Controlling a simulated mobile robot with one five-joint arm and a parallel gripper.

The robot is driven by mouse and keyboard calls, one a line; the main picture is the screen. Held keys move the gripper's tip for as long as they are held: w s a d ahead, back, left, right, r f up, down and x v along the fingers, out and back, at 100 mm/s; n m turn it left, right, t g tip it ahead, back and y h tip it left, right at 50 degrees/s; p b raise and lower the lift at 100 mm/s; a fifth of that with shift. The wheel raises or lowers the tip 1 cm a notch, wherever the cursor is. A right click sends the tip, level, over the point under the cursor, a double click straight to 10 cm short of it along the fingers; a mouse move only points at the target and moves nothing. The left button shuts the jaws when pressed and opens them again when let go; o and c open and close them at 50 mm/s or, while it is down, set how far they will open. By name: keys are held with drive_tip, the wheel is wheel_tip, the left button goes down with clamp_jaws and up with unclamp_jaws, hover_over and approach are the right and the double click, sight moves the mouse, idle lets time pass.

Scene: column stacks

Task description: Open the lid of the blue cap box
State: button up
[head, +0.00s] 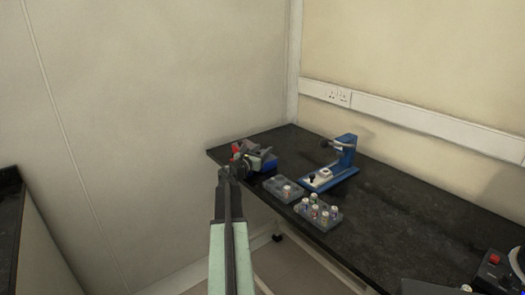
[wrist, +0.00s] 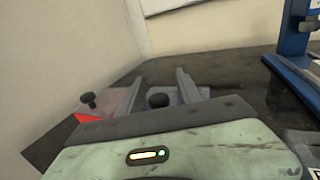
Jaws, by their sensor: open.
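The blue cap box (head: 269,164) stands near the far left corner of the dark bench in the head view. My gripper (head: 260,152) is over it and hides most of its top. In the wrist view my gripper (wrist: 161,78) is open, with its two grey fingers spread. A black knob (wrist: 158,100) on a pale grey lid (wrist: 176,96) shows between the fingers. I cannot tell whether the fingers touch the lid. The blue sides are hidden in the wrist view.
A red box (head: 236,147) stands close left of the gripper; a pale lid with a black knob (wrist: 88,100) shows beside its red part. Grey racks (head: 276,189) with capped vials stand nearer on the bench. A blue press (head: 343,160) stands to the right. A wall is behind.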

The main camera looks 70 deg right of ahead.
clamp_jaws()
drive_tip(key=shift+s, duration=0.1)
idle(1.2)
